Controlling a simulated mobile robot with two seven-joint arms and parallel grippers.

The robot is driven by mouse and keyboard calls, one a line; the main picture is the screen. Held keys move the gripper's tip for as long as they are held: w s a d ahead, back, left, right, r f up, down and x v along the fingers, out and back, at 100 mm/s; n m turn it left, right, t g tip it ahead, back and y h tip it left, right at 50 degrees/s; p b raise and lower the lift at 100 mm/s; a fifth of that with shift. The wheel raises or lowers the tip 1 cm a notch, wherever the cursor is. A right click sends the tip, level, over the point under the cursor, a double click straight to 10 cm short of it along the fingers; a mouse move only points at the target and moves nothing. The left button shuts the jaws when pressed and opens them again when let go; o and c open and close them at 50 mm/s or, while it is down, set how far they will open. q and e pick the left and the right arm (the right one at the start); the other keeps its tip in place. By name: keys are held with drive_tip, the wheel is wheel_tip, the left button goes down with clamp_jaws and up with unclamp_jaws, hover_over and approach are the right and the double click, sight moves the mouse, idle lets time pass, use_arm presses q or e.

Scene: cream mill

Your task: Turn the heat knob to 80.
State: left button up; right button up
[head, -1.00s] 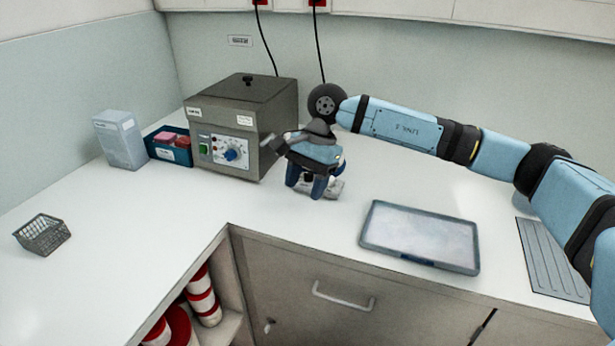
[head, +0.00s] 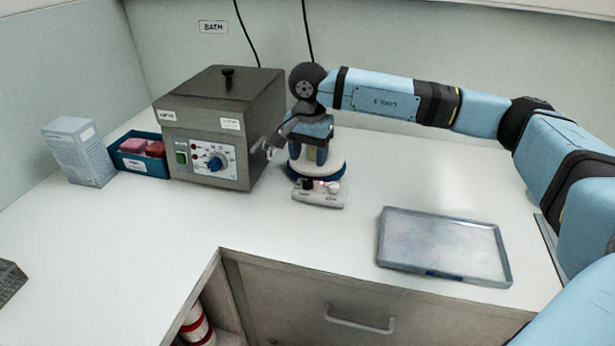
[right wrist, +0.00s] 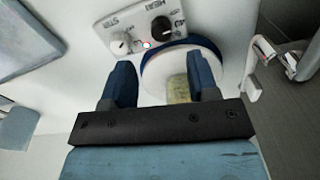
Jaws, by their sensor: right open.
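The heat knob is the black knob (right wrist: 162,28) under the HEAT label on the front panel of a small hotplate stirrer (head: 318,198). In the head view the black knob (head: 307,183) sits left of a paler knob; its setting is too small to read. The stirrer's round white plate (right wrist: 160,75) has a blue rim. My right gripper (head: 310,155) is open and points down over the plate, behind the knobs. In the right wrist view its fingers (right wrist: 160,85) are apart, with a yellowish thing (right wrist: 178,90) showing between them. Neither finger is on the knob.
A grey bath box (head: 222,125) with a blue dial (head: 214,164) stands close left of the gripper. A teal bin (head: 140,165) and a pale carton (head: 78,150) stand further left. A shallow tray (head: 445,275) lies right. The counter in front of the stirrer is clear.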

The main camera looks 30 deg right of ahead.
sight(308, 180)
wheel_tip(308, 180, down, 7)
drive_tip(key=shift+w+r, duration=0.1)
idle(0.3)
